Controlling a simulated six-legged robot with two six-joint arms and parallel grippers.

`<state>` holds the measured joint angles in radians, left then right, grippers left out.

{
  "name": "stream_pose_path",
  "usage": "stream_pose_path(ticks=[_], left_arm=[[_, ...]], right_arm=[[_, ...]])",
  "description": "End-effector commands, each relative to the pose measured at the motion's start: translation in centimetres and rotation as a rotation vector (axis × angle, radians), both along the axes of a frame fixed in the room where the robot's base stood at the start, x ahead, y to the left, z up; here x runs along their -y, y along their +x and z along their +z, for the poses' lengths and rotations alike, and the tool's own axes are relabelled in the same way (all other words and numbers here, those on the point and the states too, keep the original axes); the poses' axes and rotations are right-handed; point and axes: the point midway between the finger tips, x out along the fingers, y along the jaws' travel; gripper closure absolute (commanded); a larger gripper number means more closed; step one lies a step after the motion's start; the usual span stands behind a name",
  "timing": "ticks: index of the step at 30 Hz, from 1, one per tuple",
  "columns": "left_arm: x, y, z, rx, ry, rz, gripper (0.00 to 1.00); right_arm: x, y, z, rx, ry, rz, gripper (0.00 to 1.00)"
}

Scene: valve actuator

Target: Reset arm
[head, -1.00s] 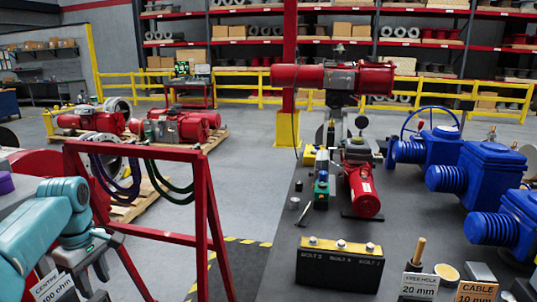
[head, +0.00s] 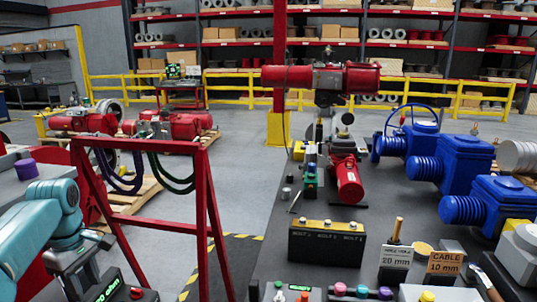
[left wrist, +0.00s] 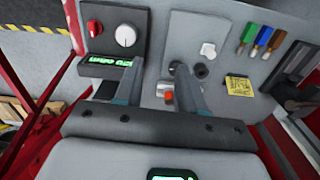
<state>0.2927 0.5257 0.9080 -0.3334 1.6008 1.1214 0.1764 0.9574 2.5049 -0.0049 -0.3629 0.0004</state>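My left arm is teal and comes in from the left in the head view. Its dark left gripper (head: 88,284) is low at the left, over a box with a green display (head: 107,290). In the left wrist view the gripper's two fingers (left wrist: 160,85) are apart, pointing at a grey panel (left wrist: 212,75). A small silver and orange part (left wrist: 167,93) shows between the fingers without clear contact. A dark box there carries a red button (left wrist: 95,28), a white knob (left wrist: 125,35) and a green display. My right gripper is not in view.
A red frame (head: 150,225) with hanging cables stands right of my left arm. The dark bench (head: 265,262) holds a red actuator (head: 348,180), blue actuators (head: 465,160), a black three-post box (head: 326,243) and label signs (head: 396,257).

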Motion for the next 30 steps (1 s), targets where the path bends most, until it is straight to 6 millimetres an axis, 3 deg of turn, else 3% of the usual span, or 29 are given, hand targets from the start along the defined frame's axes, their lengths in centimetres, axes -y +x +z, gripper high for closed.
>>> stream_pose_path(ticks=[4, 17, 23, 25, 30], left_arm=[[0.0, 0.1, 0.0, -0.001, 0.0, 0.0, 0.61], [4.7, 3.4, -9.3, 0.026, -0.055, -0.271, 0.61], [9.0, 3.8, -16.2, 0.055, -0.106, -0.454, 0.61], [11.5, 3.3, -19.5, 0.071, -0.134, -0.54, 0.61], [18.8, -0.4, -28.4, 0.131, -0.213, -0.774, 0.61]], right_arm=[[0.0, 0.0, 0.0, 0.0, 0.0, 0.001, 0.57], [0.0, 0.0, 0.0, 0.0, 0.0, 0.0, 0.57], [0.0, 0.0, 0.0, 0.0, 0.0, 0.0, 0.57], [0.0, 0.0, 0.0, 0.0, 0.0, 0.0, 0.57], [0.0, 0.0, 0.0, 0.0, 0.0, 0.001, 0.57]])
